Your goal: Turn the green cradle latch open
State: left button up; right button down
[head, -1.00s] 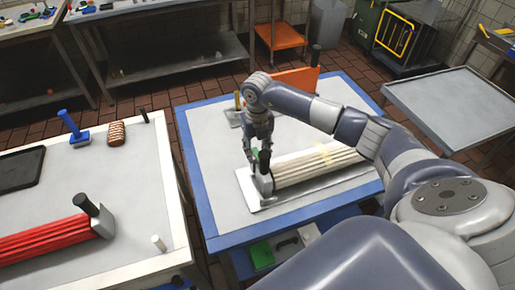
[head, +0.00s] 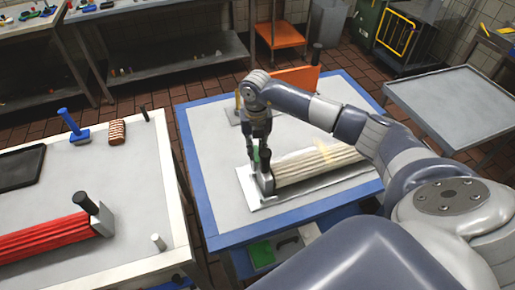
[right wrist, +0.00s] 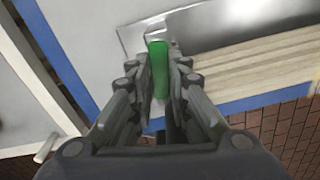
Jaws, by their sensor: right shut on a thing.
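The green latch (right wrist: 158,68) stands between the fingers of my right gripper (right wrist: 160,82) in the right wrist view. The fingers are shut on it, one on each side. In the head view my right gripper (head: 259,158) reaches down at the left end of the cradle, and only a little green shows beside the fingers. The cradle has a silver base plate (head: 249,194) and holds a long cream ribbed block (head: 320,165). The latch's lower part is hidden by the fingers. My left gripper is not in view.
The cradle lies on a blue-edged table (head: 207,150). An orange panel (head: 297,79) stands at its back edge. A white table (head: 130,205) at left holds a red ribbed block (head: 45,238) and a blue-handled tool (head: 73,128). An empty grey table (head: 450,100) stands at right.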

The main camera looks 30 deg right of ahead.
jog(key=m, duration=0.3)
jog(key=shift+w+a+m, duration=0.25)
jog(key=shift+a+m, duration=0.05)
jog(key=shift+m, duration=0.1)
jog(key=shift+w+a+m, duration=0.1)
jog(key=shift+w+m, duration=0.3)
jog(key=shift+m, duration=1.55)
jog(key=shift+w+a+m, duration=0.1)
jog(key=shift+w+m, duration=0.25)
jog(key=shift+m, duration=1.55)
jog(key=shift+w+a+m, duration=0.1)
jog(key=shift+w+m, duration=0.3)
jog(key=shift+m, duration=1.55)
jog(key=c, duration=1.5)
grip_release()
